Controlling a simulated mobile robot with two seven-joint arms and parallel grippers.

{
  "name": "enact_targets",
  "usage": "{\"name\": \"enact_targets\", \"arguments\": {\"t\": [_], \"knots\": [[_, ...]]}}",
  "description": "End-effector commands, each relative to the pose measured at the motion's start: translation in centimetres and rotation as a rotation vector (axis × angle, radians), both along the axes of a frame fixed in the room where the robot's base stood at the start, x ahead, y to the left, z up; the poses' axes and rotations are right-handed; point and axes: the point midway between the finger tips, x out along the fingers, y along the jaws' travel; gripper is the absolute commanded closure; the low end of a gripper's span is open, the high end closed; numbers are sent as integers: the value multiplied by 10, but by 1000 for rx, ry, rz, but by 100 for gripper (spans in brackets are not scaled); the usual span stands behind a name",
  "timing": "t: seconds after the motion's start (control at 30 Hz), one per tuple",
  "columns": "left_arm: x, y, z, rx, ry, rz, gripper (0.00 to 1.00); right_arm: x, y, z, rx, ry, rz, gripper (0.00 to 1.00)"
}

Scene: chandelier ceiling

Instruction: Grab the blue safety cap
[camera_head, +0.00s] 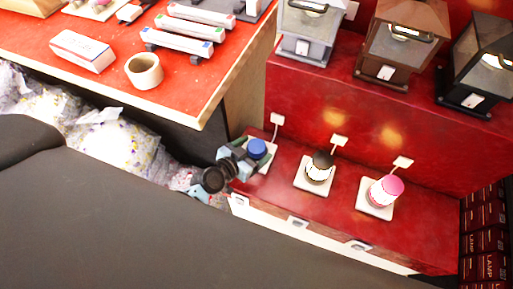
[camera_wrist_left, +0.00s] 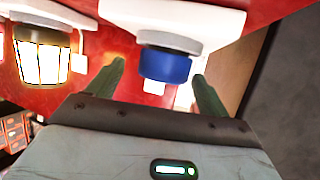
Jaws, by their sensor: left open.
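The blue safety cap (camera_head: 257,149) sits on a white square base at the left end of the red shelf. In the left wrist view the blue cap (camera_wrist_left: 168,66) hangs below a white mount in the tilted picture, between the two green fingers. My left gripper (camera_head: 238,161) is open beside the cap, on its left side in the head view. In the left wrist view my left gripper (camera_wrist_left: 158,72) has its fingers spread on either side of the cap, with nothing held. Whether a finger touches it I cannot tell. My right gripper is not in view.
A black-topped cap (camera_head: 319,167) and a pink cap (camera_head: 385,190) stand on white bases to the right. Lanterns (camera_head: 308,33) line the upper red ledge. A red-topped table (camera_head: 110,75) with a tape roll (camera_head: 144,71) has its corner close above the gripper.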

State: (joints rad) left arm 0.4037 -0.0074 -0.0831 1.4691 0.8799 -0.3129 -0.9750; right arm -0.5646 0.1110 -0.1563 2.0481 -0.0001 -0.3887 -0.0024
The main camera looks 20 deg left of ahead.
Motion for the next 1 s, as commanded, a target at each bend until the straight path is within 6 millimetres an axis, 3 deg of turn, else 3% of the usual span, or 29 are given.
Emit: {"name": "enact_targets", "arguments": {"t": [0.1,0.27,0.6,0.93,1.0], "knots": [[20,-3,-1,-3,-1,1,21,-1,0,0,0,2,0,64],[33,-8,-9,-3,1,0,21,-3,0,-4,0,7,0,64],[37,-10,-10,0,0,0,22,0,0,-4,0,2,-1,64],[37,-10,-10,0,0,0,65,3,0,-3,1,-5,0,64],[37,-10,-10,0,0,0,69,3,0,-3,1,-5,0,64]]}}
